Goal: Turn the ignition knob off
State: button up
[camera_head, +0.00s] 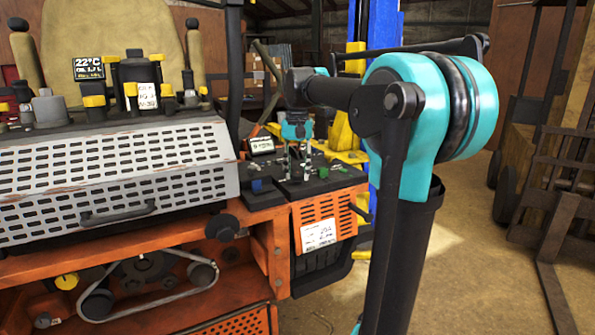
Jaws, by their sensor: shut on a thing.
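The control panel (325,181) of the orange mower is at the middle of the view. My gripper (297,168) points down onto this panel, below its teal wrist part. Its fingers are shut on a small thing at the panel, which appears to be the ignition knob. The fingers hide most of the knob, and its turn position cannot be made out.
A small display (262,145) stands behind the panel, left of my gripper. The perforated grey hood (120,175) fills the left. An orange vented cover (326,222) hangs below the panel. A blue and yellow lift post (362,100) rises behind. Floor at the right front is open.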

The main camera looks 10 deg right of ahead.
aim_at(298, 174)
jog(key=shift+n, duration=0.3)
jog(key=n, duration=0.5)
jog(key=shift+n, duration=0.3)
jog(key=n, duration=0.5)
jog(key=shift+n, duration=0.3)
jog(key=o, duration=1.1)
jog(key=shift+o, duration=0.2)
notch_tip(298, 174, up, 12)
